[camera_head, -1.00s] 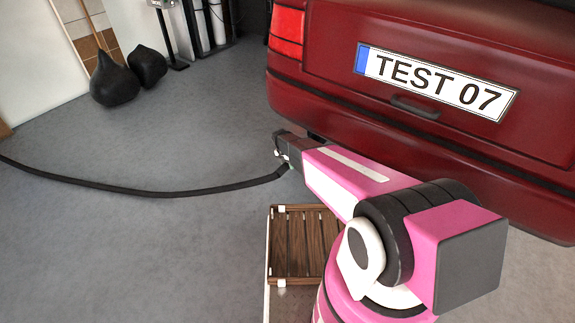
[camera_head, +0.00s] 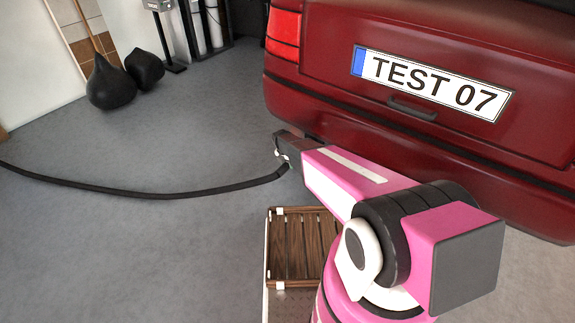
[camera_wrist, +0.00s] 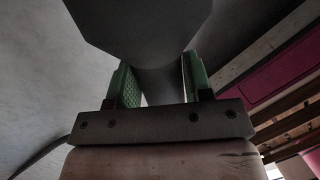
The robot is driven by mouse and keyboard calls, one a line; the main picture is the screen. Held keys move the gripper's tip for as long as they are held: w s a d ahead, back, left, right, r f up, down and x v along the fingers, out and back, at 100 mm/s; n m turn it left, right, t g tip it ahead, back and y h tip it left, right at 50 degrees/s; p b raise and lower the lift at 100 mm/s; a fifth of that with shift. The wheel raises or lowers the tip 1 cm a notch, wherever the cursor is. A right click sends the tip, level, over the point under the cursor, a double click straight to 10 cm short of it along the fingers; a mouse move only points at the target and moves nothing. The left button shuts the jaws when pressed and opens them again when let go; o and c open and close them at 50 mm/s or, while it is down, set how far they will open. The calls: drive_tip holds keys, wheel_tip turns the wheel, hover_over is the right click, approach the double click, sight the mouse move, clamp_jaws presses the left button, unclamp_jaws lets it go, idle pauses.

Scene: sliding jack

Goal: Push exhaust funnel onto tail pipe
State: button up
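The black exhaust hose (camera_head: 150,194) runs along the floor from the left edge and rises to my gripper (camera_head: 283,150) just below the red car's rear bumper. In the wrist view, the exhaust funnel (camera_wrist: 140,25) is a dark grey angular shape above a narrower neck. The neck lies between the green-padded fingers of my gripper (camera_wrist: 160,85), which look shut on it. In the head view my arm hides most of the funnel. The tail pipe cannot be made out; the area under the bumper is dark and partly covered by my arm.
The red car (camera_head: 400,120) fills the upper right, its bumper close above my forearm. A slatted wooden rack (camera_head: 300,245) is beside my arm's base. Two black bags (camera_head: 110,85) stand by the left wall.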

drive_tip(key=o, duration=0.4)
drive_tip(key=v, duration=1)
drive_tip(key=shift+a+r, duration=0.1)
drive_tip(key=shift+r, duration=0.3)
drive_tip(key=s+d+r+m, duration=0.5)
drive_tip(key=s+d+m, duration=0.1)
drive_tip(key=m, duration=0.3)
drive_tip(key=s+d+r+m+y, duration=0.1)
drive_tip(key=s+d+r+m, duration=0.5)
drive_tip(key=s+m, duration=0.3)
drive_tip(key=s+d+r+m+y, duration=0.1)
drive_tip(key=s+d+r+m, duration=0.5)
drive_tip(key=m, duration=0.4)
drive_tip(key=shift+s+d+m, duration=0.15)
drive_tip(key=shift+s+m, duration=0.15)
drive_tip(key=shift+s, duration=0.45)
